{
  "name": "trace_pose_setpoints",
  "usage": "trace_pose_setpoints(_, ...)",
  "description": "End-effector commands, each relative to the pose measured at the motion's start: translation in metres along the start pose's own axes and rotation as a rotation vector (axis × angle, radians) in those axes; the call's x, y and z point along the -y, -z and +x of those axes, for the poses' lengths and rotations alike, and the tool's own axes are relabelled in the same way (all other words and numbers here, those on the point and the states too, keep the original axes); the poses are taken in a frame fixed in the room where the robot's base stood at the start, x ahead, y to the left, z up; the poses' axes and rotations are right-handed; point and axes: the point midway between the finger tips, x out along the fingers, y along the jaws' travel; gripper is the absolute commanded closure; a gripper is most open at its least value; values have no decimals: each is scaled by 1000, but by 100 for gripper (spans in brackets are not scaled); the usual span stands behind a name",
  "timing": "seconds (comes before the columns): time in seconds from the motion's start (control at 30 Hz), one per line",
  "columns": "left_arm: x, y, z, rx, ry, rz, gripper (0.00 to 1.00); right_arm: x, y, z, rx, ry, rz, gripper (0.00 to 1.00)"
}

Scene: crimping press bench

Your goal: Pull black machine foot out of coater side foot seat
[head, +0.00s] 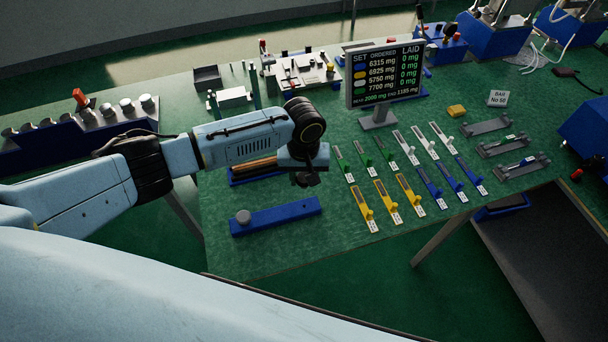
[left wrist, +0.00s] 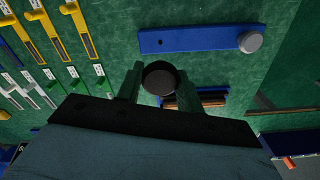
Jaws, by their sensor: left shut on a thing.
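My left gripper (head: 303,174) is above the green bench, behind and right of a blue bar (head: 290,211) in the head view. In the left wrist view its two green-looking fingers (left wrist: 165,88) are shut on a round black foot (left wrist: 160,78). The foot appears off the table and apart from the blue bar (left wrist: 205,38). The bar carries a grey round knob (left wrist: 250,41) at one end and a small dark spot nearer the other. I cannot tell for certain whether this bar is the coater side foot seat. My right gripper is not in view.
Rows of green, white, yellow and blue strips (head: 388,201) lie right of the gripper. A display screen (head: 385,75) stands behind them. A blue tray with brown rods (head: 252,170) lies under the left arm.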

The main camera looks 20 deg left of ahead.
Motion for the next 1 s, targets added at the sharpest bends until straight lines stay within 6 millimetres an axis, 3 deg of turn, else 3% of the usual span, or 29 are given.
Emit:
trace_pose_setpoints(0.5, 0, 0, -30, 0, -1, 0, 85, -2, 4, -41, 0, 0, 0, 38)
trace_pose_setpoints(0.83, 0, 1, -28, -1, -2, 1, 85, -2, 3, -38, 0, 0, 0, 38)
trace_pose_setpoints(1.0, 5, 10, -35, -7, -16, 20, 85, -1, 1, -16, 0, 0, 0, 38)
